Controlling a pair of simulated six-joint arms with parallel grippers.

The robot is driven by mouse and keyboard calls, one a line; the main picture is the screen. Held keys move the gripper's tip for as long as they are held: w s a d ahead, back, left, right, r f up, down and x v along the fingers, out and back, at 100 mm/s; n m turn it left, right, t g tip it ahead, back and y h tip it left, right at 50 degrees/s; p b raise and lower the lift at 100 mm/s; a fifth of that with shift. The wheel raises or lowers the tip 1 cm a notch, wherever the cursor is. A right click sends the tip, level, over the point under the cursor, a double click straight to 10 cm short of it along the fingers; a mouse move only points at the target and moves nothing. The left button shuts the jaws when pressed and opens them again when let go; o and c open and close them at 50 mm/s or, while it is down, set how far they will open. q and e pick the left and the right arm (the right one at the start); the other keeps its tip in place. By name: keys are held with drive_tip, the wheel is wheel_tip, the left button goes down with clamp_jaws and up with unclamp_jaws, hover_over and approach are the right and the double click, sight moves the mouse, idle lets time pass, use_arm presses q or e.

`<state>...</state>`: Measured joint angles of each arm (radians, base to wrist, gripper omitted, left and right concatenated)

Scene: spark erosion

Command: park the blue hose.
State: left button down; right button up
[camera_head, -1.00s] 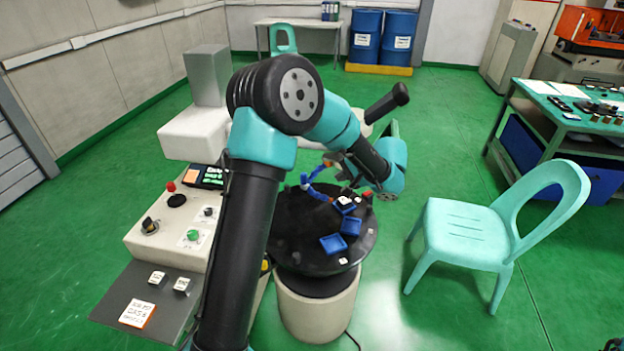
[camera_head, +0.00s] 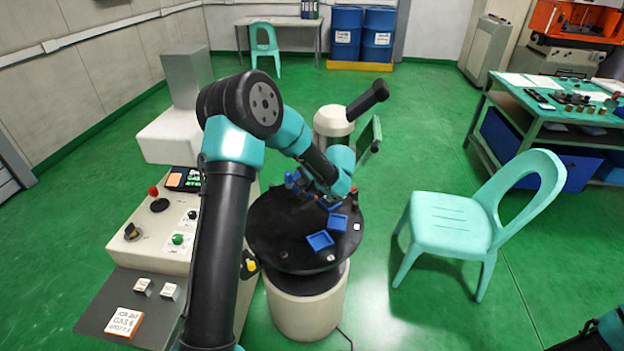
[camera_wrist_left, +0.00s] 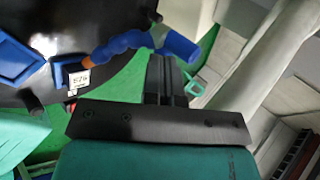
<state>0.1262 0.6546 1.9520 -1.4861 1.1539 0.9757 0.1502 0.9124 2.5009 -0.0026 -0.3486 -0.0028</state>
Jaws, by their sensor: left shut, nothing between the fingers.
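The blue hose (camera_head: 292,181) rises at the back left of the round black table (camera_head: 275,248), partly hidden by my left arm. In the left wrist view, the segmented blue hose (camera_wrist_left: 112,48) ends in an orange nozzle (camera_wrist_left: 87,62) beside a small block with a white label (camera_wrist_left: 79,79). Its thicker blue end (camera_wrist_left: 178,47) lies just beyond my fingertips. My left gripper (camera_wrist_left: 164,62) is shut and empty, close to the hose; I cannot tell whether they touch. My right gripper is out of view.
Blue trays (camera_head: 320,241) and (camera_head: 337,222) lie on the black table. A control console (camera_head: 150,245) stands to the left and a turquoise chair (camera_head: 450,225) to the right. Green floor is free around the chair.

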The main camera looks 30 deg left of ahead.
use_arm(q)
drive_tip(key=shift+a, duration=1.2)
drive_tip(key=shift+a, duration=0.6)
drive_tip(key=shift+d, duration=0.5)
approach(291, 177)
drive_tip(key=d, duration=0.1)
drive_tip(key=s+d+r, duration=0.1)
drive_tip(key=d, duration=0.3)
drive_tip(key=shift+s+d+r, duration=0.1)
drive_tip(key=shift+s+r, duration=0.1)
drive_tip(key=shift+s, duration=0.2)
drive_tip(key=shift+f, duration=0.1)
